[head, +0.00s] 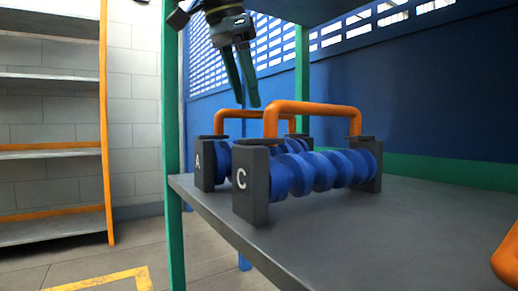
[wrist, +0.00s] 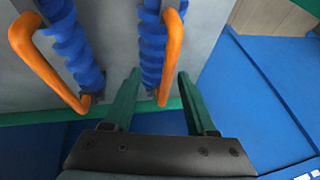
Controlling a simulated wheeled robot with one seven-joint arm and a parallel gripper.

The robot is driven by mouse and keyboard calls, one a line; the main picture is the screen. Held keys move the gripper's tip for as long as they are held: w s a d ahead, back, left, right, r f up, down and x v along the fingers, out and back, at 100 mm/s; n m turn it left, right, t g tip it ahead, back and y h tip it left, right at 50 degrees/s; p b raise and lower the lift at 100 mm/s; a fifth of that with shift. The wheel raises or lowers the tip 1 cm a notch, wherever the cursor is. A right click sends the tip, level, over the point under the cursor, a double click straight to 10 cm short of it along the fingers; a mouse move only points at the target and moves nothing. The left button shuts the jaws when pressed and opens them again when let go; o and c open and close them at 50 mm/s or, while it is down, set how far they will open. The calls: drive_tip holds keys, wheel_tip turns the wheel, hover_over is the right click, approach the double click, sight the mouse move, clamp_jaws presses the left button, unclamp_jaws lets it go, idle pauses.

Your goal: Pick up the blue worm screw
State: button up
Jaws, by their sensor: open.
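Two blue worm screws with dark end blocks and orange handles sit side by side on a grey shelf. The nearer worm screw (head: 322,172) has a block marked C. The other worm screw (head: 223,158), marked A, is behind it and partly hidden. My gripper (head: 247,104) points down above them, open and empty. In the wrist view, my open gripper (wrist: 159,73) has its green fingers on either side of the line of one orange handle (wrist: 173,45). Contact with the handle cannot be told. Another orange handle (wrist: 40,65) lies farther left.
The grey shelf (head: 400,235) is bare to the right, except for an orange part (head: 508,258) at the picture's edge. A green post (head: 173,120) stands left of the shelf. A blue wall (head: 420,110) is behind, and another shelf is overhead.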

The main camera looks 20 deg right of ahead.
drive_tip(key=shift+w+d+r+p, duration=0.15)
drive_tip(key=shift+w+r+p, duration=0.15)
drive_tip(key=shift+p, duration=0.75)
drive_tip(key=shift+w+d+f, duration=0.3)
drive_tip(key=shift+w+d, duration=0.35)
drive_tip(key=shift+d, duration=0.15)
drive_tip(key=b+x, duration=0.2)
drive_tip(key=x, duration=0.1)
drive_tip(key=shift+w+d+b, duration=0.1)
drive_tip(key=shift+b, duration=0.2)
clamp_jaws()
drive_tip(key=shift+r, duration=0.1)
